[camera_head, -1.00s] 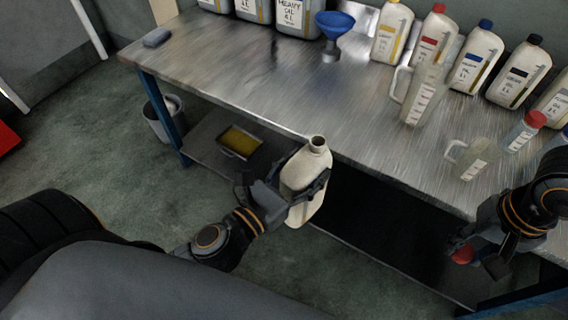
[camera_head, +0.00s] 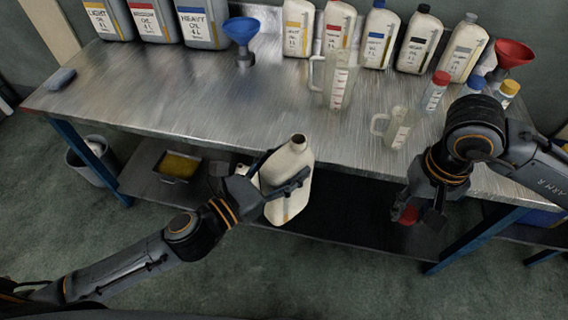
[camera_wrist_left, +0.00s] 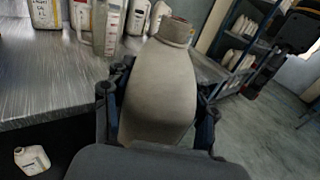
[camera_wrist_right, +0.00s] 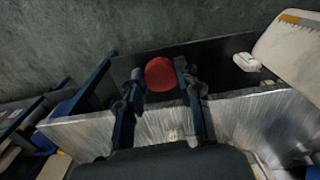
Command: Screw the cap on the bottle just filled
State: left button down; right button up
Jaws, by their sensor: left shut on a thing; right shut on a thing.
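The cream bottle (camera_head: 288,178) stands upright in my left gripper (camera_head: 285,186), held off the table in front of its front edge. Its neck is open, with no cap on it. The bottle also fills the middle of the left wrist view (camera_wrist_left: 160,95), with the gripper's fingers on both sides. My right gripper (camera_head: 418,214) is shut on the red cap (camera_head: 408,214), out in front of the table edge and to the right of the bottle, well apart from it. The red cap also shows between the fingertips in the right wrist view (camera_wrist_right: 160,74).
The metal table (camera_head: 200,95) carries a blue funnel (camera_head: 242,32), a tall measuring jug (camera_head: 338,82), a small jug (camera_head: 397,130) and several capped bottles along the back. A red funnel (camera_head: 513,52) is at the right. A lower shelf holds a yellow tray (camera_head: 178,167).

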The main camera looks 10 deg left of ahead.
jog(key=w+a+r, duration=0.4)
jog(key=a+r, duration=0.4)
jog(key=a, duration=0.3)
jog(key=w+a+r+n, duration=0.1)
jog(key=w+a+r, duration=0.3)
jog(key=a+r, duration=0.4)
jog(key=a, duration=0.3)
jog(key=shift+w+f, duration=0.1)
jog(key=shift+f, duration=1.95)
jog(key=shift+f, duration=0.85)
jog(key=shift+f, duration=0.55)
